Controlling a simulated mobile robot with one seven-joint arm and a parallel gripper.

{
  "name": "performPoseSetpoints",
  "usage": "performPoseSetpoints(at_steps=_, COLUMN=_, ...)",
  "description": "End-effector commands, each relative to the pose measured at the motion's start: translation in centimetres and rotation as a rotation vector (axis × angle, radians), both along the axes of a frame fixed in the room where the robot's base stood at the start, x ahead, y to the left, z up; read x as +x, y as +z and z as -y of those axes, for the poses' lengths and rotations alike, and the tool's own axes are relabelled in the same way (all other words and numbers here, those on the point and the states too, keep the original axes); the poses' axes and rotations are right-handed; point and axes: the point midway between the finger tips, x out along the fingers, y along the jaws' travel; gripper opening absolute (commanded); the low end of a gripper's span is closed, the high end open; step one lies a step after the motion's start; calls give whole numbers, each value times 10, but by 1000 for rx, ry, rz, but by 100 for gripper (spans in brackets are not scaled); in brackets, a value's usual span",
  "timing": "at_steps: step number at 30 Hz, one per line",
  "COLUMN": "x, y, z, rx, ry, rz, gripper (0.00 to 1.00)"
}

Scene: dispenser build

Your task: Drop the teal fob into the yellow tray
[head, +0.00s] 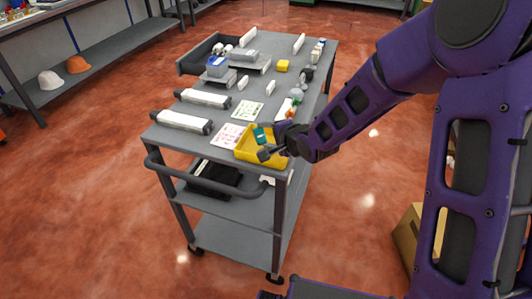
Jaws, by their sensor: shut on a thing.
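The teal fob (259,135) shows at my gripper, over the yellow tray. My gripper (264,144) is at the end of my purple arm, above the tray, and is shut on the fob. The yellow tray (245,156) sits at the near right corner of the grey cart's top. My gripper covers part of the tray's right side and inside. The exact height of the fob above the tray floor cannot be told.
The grey cart (165,138) holds two white tubes with dark ends (184,122), printed cards (229,135), a yellow block (283,65) and a blue box (216,66). Several small items lie close behind the tray. A cardboard box (407,235) stands on the floor at right.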

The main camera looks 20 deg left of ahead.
Motion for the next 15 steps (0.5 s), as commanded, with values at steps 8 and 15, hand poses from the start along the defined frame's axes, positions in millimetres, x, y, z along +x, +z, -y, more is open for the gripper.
performPoseSetpoints(at_steps=8, x=0, y=0, z=0, rx=0, ry=0, rz=0, gripper=69)
performPoseSetpoints(at_steps=15, x=0, y=0, z=0, rx=-1, ry=0, rz=-1, gripper=98)
